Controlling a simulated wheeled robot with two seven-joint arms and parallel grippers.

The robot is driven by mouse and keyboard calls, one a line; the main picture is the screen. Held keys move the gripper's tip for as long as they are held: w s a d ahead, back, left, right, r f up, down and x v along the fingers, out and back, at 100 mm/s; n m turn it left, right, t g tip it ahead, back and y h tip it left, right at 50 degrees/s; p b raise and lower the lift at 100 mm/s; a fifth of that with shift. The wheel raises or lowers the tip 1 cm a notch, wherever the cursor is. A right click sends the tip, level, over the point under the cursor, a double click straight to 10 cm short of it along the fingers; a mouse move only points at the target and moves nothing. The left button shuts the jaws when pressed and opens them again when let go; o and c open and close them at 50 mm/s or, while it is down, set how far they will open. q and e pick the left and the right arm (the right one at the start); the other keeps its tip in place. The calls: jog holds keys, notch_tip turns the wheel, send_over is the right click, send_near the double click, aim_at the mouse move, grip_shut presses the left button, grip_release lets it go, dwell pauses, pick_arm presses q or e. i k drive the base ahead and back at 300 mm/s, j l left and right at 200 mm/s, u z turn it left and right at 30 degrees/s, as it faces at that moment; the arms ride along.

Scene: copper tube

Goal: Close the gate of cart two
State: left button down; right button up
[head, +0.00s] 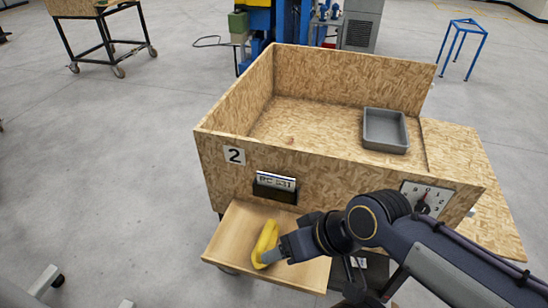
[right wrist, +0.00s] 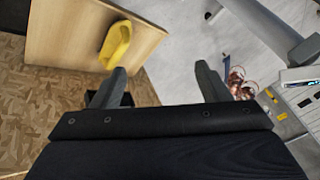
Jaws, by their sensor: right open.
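Cart two is an open-topped chipboard box (head: 222,165) with a "2" on its front. Its right side panel (head: 480,185) is folded down and slopes outward, leaving that side open; I take this as the gate. My right gripper (head: 272,258) is low at the cart's front, away from that panel. It is open, and its fingers show apart with nothing between them in the right wrist view (right wrist: 160,85). A yellow curved object (head: 266,238) on a light wooden board (head: 232,228) is close to the fingers; contact is unclear. My left gripper is not in view.
A grey tray (head: 385,130) lies inside the cart. The front carries a label holder (head: 275,187) and a dial (head: 426,198), partly behind my right arm. Another wheeled cart (head: 105,35) and a blue stand (head: 463,45) are farther back.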

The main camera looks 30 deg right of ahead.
aim_at(451, 150)
jog(key=z, duration=1.55)
jog(key=l+u, duration=0.15)
jog(key=l, duration=1.15)
jog(key=l+u, duration=0.4)
jog(key=l, duration=1.3)
jog(key=i+l, duration=0.2)
jog(key=i+l+u, duration=0.15)
jog(key=l, duration=0.3)
jog(key=i+l, duration=0.2)
jog(key=l+u, duration=0.05)
jog(key=l, duration=0.05)
